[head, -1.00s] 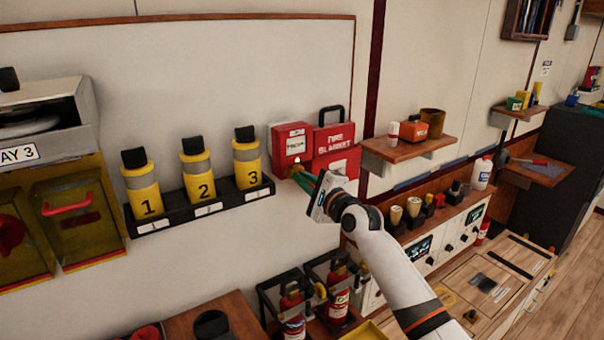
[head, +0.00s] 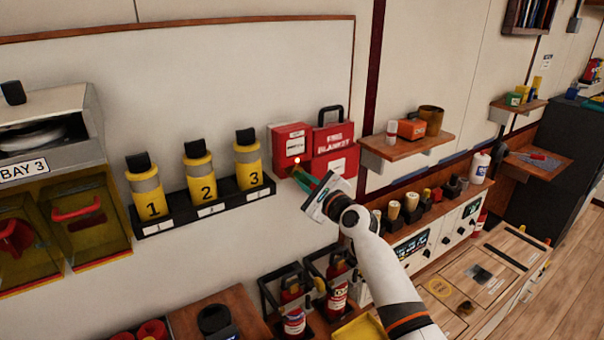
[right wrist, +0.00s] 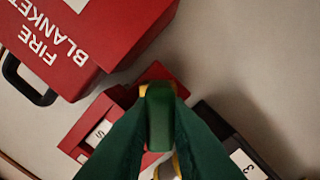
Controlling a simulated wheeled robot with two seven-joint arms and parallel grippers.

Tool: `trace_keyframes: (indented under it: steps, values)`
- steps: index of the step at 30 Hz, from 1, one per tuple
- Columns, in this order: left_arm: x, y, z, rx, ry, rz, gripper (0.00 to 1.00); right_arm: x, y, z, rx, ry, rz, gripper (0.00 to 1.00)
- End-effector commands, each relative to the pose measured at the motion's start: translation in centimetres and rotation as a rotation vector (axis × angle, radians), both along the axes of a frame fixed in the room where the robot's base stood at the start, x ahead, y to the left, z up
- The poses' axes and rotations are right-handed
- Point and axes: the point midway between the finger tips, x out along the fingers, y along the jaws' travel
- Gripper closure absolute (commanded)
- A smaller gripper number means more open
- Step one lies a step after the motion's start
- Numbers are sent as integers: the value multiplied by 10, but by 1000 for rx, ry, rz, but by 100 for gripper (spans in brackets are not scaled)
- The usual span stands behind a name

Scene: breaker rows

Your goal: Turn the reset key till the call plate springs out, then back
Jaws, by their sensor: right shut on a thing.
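The red call box (head: 291,138) is on the white wall, left of the fire blanket case. A pale call plate (head: 295,146) shows on its front; I cannot tell whether it stands out. A small light glows near its lower edge. My right gripper (head: 299,174) is at the underside of the box, its green fingers shut on the reset key. My left gripper is not in view.
The red fire blanket case (head: 334,145) hangs close to the right of the box. A black rack (head: 205,207) with numbered yellow canisters is just to the left. A wooden shelf (head: 410,150) is at the right. Fire extinguishers (head: 293,310) stand below.

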Motion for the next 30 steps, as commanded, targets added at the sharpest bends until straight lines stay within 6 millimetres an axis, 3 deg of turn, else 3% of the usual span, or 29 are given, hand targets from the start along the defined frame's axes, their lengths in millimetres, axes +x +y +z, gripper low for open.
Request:
trace_keyframes:
  steps: [30]
  values:
    - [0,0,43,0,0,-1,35,-1,1,0,368,272,2,100]
